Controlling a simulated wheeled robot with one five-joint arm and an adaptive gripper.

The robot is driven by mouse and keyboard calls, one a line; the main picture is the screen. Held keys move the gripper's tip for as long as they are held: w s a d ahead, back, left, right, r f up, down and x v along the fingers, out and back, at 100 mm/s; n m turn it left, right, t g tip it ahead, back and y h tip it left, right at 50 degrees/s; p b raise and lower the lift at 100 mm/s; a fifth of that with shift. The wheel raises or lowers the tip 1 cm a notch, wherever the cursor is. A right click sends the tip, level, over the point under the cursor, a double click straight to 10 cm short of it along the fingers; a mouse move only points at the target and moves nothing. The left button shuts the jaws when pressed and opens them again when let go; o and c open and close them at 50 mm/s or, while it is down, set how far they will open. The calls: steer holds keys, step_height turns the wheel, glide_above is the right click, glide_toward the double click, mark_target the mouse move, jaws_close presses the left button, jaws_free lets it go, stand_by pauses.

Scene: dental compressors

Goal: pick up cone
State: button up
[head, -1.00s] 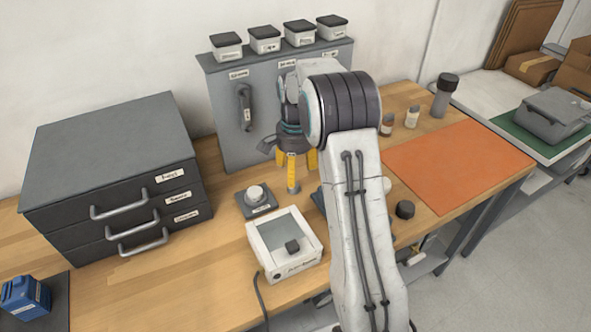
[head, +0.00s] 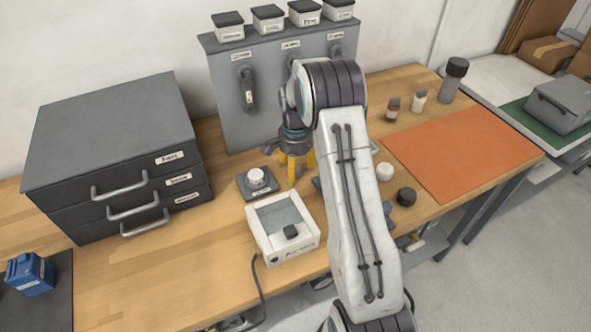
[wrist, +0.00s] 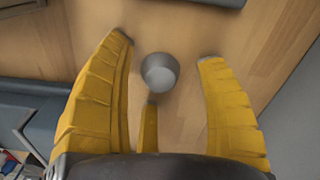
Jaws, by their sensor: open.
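A small grey round piece, seemingly the cone (wrist: 160,72), stands on the wooden bench in the wrist view. Seen from above, it has a lighter round top and tapering sides. My gripper (wrist: 165,48) has yellow ribbed fingers spread wide. The piece lies between the left and right fingers with clear gaps to both, and a third finger shows just below it. Nothing is held. In the head view my gripper (head: 296,170) points down over the bench, partly hidden by my arm. I cannot clearly make out the cone there.
A white scale-like box (head: 283,228) and a small dial unit (head: 256,182) stand close to my gripper. A grey panel (head: 245,120) rises behind it. A drawer cabinet (head: 115,155) is at left.

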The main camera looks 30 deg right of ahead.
steer(key=shift+f, duration=0.15)
jaws_close()
stand_by(0.7)
